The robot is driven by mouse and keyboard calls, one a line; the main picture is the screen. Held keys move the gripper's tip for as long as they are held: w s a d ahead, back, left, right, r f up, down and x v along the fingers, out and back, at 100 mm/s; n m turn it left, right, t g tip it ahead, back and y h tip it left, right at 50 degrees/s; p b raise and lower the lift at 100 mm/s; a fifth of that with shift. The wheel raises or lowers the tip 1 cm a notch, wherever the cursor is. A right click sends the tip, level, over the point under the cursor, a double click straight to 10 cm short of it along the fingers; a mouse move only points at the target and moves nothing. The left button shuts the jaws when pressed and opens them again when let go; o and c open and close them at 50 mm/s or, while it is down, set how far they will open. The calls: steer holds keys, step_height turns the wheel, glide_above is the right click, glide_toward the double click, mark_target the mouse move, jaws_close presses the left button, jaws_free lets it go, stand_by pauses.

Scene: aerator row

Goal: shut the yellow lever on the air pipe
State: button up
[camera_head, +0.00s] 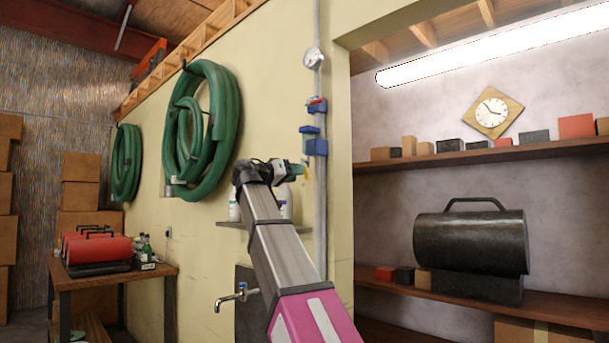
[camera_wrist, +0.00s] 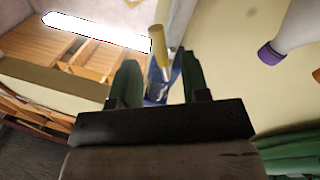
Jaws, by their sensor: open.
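The air pipe (camera_head: 321,215) runs upright along the cream wall in the head view. The yellow lever (camera_wrist: 159,48) shows in the wrist view between the two green fingers of my gripper (camera_wrist: 156,62), with a metallic stem and blue parts behind it. In the head view a small yellow piece of it (camera_head: 306,173) shows beside my gripper (camera_head: 299,170), just below a blue fitting (camera_head: 317,148) on the pipe. My gripper is open, with a finger on each side of the lever. I cannot tell whether either finger touches it.
Above on the pipe are a blue lever (camera_head: 309,130), a red-handled blue valve (camera_head: 317,105) and a gauge (camera_head: 313,58). A small shelf (camera_head: 240,226) with bottles is below my gripper. Green hoses (camera_head: 227,110) hang left. A tap (camera_head: 240,293) is lower down.

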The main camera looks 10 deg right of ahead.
steer(key=shift+v, duration=2.05)
